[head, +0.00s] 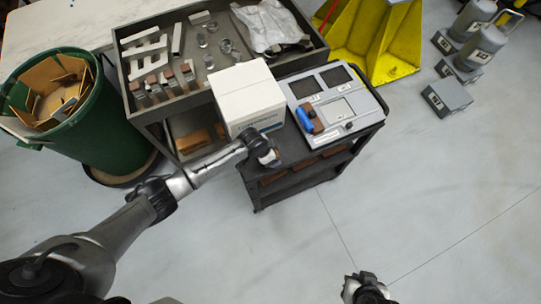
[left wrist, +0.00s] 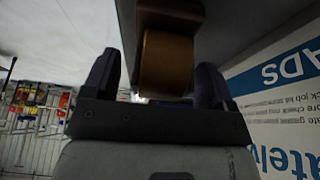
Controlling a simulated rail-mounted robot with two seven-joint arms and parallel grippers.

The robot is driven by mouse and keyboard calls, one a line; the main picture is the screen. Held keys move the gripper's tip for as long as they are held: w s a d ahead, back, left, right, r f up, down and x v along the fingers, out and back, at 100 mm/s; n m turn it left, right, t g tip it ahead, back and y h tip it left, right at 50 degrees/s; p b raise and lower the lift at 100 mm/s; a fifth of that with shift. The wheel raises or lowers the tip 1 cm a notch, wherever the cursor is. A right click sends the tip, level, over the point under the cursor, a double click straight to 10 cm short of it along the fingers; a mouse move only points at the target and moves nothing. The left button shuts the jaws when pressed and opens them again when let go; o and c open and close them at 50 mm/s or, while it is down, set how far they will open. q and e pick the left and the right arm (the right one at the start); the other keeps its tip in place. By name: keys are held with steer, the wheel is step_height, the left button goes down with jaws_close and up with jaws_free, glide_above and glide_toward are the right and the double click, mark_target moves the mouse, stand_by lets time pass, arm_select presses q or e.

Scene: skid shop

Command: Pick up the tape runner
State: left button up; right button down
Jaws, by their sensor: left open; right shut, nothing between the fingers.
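The tape runner (head: 305,120), blue with brown parts, lies on the light grey panel (head: 352,122) on top of the dark cart, right of the white box. My left arm reaches in to the front edge of the cart, beside the box; its fingers are hard to make out there. In the left wrist view my left gripper (left wrist: 157,68) is open, its two dark fingers apart. My right gripper (head: 366,288) is shut and empty above the floor at the bottom.
The white box (head: 247,92) stands close left of the panel; its printed side fills the right of the left wrist view. A grey tray bench (head: 165,105) with small parts is behind left, a green bin (head: 85,125) far left, a yellow stand (head: 385,50) behind.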

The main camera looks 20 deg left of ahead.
arm_select(q)
steer(key=shift+w+d+f, duration=0.15)
steer(key=shift+w+f, duration=0.05)
steer(key=shift+f, duration=0.35)
steer(key=c, duration=1.1)
steer(key=shift+r, duration=0.1)
steer(key=shift+r, duration=0.5)
steer(key=r, duration=0.1)
steer(key=d+r, duration=0.1)
steer(key=r, duration=0.1)
steer(key=shift+s+d+r, duration=0.15)
steer(key=shift+s+r, duration=0.1)
steer(key=shift+r, duration=0.1)
steer(key=s+d+r, duration=0.1)
steer(key=d+r, duration=0.1)
steer(key=d, duration=0.1)
steer(key=s+d+r, duration=0.1)
steer(key=d+r, duration=0.1)
steer(key=d, duration=0.1)
steer(key=s+d+r, duration=0.1)
steer(key=d+r, duration=0.1)
steer(key=d, duration=0.1)
steer(key=shift+s+d+r, duration=0.1)
steer(key=shift+s+d, duration=0.05)
steer(key=shift+d, duration=0.25)
